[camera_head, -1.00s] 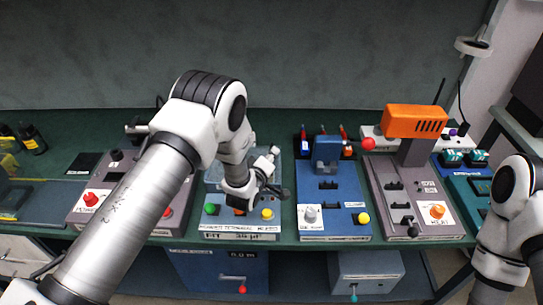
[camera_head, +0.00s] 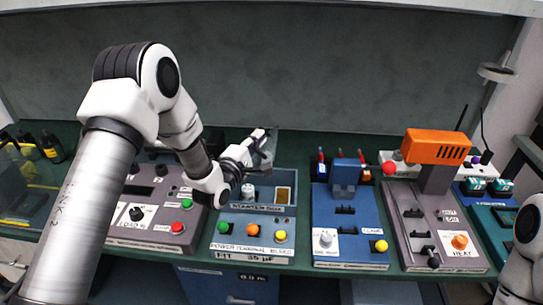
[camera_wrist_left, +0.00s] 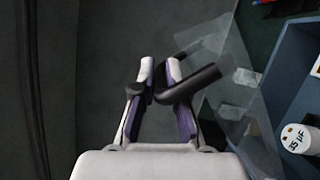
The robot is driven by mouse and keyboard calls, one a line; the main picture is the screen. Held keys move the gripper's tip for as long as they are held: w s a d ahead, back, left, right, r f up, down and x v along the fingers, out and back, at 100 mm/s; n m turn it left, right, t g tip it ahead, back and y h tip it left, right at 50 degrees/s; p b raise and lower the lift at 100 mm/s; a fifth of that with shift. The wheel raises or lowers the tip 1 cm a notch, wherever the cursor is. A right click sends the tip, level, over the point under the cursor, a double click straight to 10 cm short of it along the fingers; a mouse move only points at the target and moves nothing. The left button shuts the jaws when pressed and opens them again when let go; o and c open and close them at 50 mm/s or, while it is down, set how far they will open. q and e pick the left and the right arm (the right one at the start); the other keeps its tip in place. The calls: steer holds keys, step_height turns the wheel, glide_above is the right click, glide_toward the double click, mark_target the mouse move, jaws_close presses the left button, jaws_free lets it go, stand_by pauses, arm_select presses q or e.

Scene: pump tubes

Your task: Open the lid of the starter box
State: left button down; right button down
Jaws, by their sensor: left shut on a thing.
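The starter box (camera_head: 257,221) is a blue box in the middle of the bench, with green, orange and yellow buttons on its front. Its clear lid (camera_head: 270,147) stands raised and tilted at the back of the box. In the left wrist view the see-through lid (camera_wrist_left: 243,110) has a black handle (camera_wrist_left: 197,84). My left gripper (camera_head: 258,141) is shut on this handle, above the box's back edge. The wrist view shows its fingers (camera_wrist_left: 160,75) around the handle's dark bar. My right gripper is not in view.
A white capacitor (camera_head: 248,191) marked 35 µF stands in the open box. A grey control unit (camera_head: 150,218) is to the left. A blue lamp unit (camera_head: 346,226) and a grey heat unit with an orange head (camera_head: 437,147) are to the right.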

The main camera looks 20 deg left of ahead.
arm_select(q)
steer(key=s+a+r+n+t+y+b, duration=0.1)
steer(key=s+a+n+y+b, duration=0.1)
steer(key=a+n+b, duration=0.4)
steer(key=s+a+r+n+t+y+b, duration=0.1)
steer(key=s+a+n+t+y+b, duration=0.1)
steer(key=a+n+b, duration=0.3)
steer(key=shift+s+a+n+y+b, duration=0.55)
steer(key=shift+a+n, duration=0.95)
steer(key=shift+a, duration=2.4)
steer(key=shift+s+r+t, duration=0.1)
steer(key=shift+t, duration=0.2)
steer(key=c, duration=1.3)
jaws_free()
steer(key=shift+o, duration=0.5)
steer(key=shift+a+f, duration=0.1)
steer(key=shift+f, duration=0.15)
